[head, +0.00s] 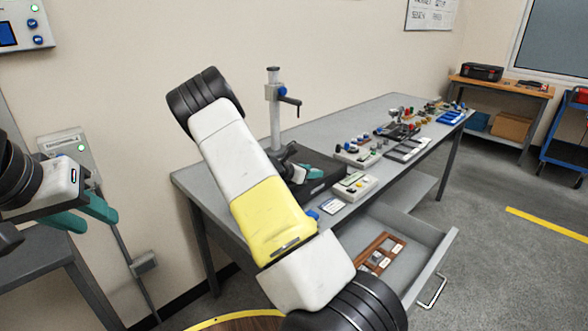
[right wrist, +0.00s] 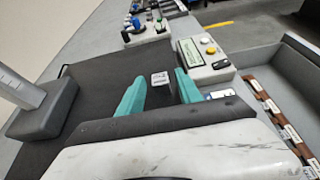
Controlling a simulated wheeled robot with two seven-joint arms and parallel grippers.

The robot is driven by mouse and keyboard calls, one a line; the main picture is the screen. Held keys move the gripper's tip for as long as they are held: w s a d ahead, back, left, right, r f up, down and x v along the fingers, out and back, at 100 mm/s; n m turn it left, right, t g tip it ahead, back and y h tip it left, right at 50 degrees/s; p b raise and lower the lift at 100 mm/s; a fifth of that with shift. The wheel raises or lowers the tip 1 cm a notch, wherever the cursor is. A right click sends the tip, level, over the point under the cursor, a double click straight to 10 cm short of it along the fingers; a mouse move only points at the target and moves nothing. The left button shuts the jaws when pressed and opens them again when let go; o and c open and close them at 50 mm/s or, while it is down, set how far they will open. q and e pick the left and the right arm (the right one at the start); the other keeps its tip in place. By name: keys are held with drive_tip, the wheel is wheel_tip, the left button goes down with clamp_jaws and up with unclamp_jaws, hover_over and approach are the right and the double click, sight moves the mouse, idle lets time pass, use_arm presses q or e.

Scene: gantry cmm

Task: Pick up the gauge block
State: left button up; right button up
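The gauge block appears to be the small dark block with a pale marked top (right wrist: 161,79) on the dark plate (right wrist: 85,92) in the right wrist view. My right gripper (right wrist: 158,87) is open, with one teal finger on each side of the block. There are visible gaps, and I cannot tell how deep the fingertips reach around it. In the head view my right gripper (head: 310,180) is low over the dark plate, partly hidden by my arm, and I cannot make out the block there. My left gripper (head: 98,220) is open and empty at the far left.
A post stand (head: 274,115) rises from the plate's back left. A grey box with buttons (right wrist: 205,60) stands just right of the fingers. An open drawer (head: 415,240) holds a wooden case (head: 380,250). Several small devices line the bench (head: 365,112) further back.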

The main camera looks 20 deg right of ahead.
clamp_jaws()
drive_tip(key=shift+r, duration=0.1)
